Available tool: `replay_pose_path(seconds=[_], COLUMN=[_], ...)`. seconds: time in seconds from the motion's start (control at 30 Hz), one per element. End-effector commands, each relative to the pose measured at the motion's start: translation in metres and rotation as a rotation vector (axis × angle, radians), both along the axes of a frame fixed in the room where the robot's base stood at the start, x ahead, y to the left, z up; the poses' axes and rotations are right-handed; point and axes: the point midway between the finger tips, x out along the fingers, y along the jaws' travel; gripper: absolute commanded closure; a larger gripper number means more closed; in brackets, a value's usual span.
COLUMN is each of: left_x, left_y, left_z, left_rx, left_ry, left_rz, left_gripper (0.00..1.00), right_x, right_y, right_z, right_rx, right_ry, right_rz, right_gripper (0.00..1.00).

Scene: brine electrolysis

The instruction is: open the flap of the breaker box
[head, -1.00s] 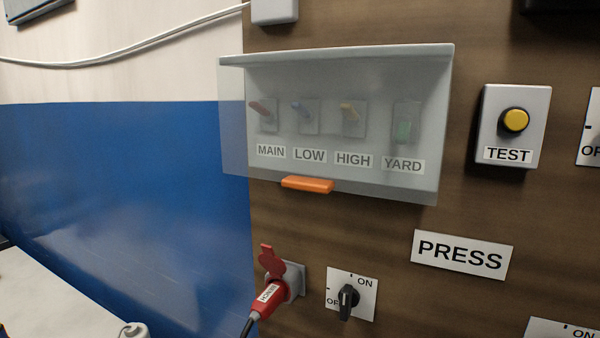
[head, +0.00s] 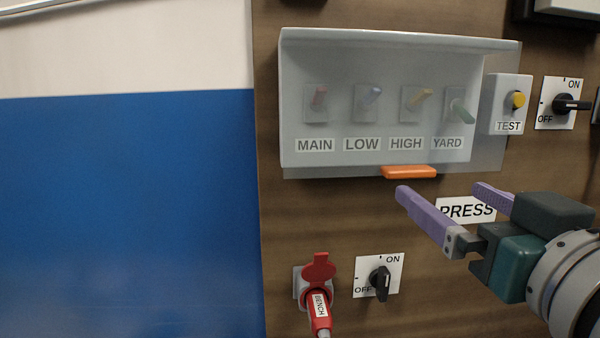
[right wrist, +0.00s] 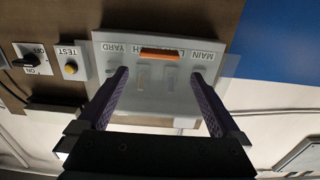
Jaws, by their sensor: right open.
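The breaker box (head: 300,100) is a pale grey box on the brown board, with switches labelled MAIN, LOW, HIGH and YARD. Its clear flap (head: 490,160) is down over the switches, with an orange handle (head: 409,172) at its lower edge. My right gripper (head: 441,190) is open and empty, its purple fingers pointing toward the board just below the handle. The right wrist view is upside down; there the handle (right wrist: 170,54) shows between and beyond the two fingers of the gripper (right wrist: 160,73), with no visible contact. My left gripper is out of view.
The yellow TEST button (head: 518,99) and an ON/OFF switch (head: 571,104) are right of the box. A PRESS sign (head: 468,210) is partly behind my gripper. A red plug (head: 318,308) and another ON/OFF switch (head: 380,283) are below. The blue-and-white wall at left is clear.

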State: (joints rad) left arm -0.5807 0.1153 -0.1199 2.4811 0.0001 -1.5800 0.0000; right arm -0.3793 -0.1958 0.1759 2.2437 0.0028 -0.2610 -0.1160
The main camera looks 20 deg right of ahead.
Motion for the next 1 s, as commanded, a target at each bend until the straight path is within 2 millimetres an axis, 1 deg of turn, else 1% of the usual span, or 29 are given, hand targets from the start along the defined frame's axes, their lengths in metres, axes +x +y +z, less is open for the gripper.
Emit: replay_pose_path(seconds=[0.3, 0.5, 0.67, 0.9, 0.93, 1.0], left_x=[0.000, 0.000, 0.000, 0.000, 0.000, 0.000], left_y=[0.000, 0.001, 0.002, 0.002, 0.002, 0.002], left_z=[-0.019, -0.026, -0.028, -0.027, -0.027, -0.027], left_rx=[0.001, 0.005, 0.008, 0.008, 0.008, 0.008], left_ry=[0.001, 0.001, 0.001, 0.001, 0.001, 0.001], left_rz=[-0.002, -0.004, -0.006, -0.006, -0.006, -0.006], left_gripper=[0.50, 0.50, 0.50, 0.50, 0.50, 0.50], right_x=[0.053, 0.076, 0.082, 0.083, 0.082, 0.082], right_y=[-0.013, -0.018, -0.020, -0.020, -0.020, -0.020], right_z=[-0.002, -0.002, 0.000, 0.000, 0.000, 0.000], right_rx=[-0.001, 0.000, -0.001, -0.001, -0.001, 0.000], right_ry=[-0.004, 0.000, 0.001, 0.002, 0.002, 0.002], right_rz=[0.000, 0.001, 0.001, 0.001, 0.001, 0.001], right_gripper=[0.00, 0.00, 0.00, 0.00, 0.02, 0.10])
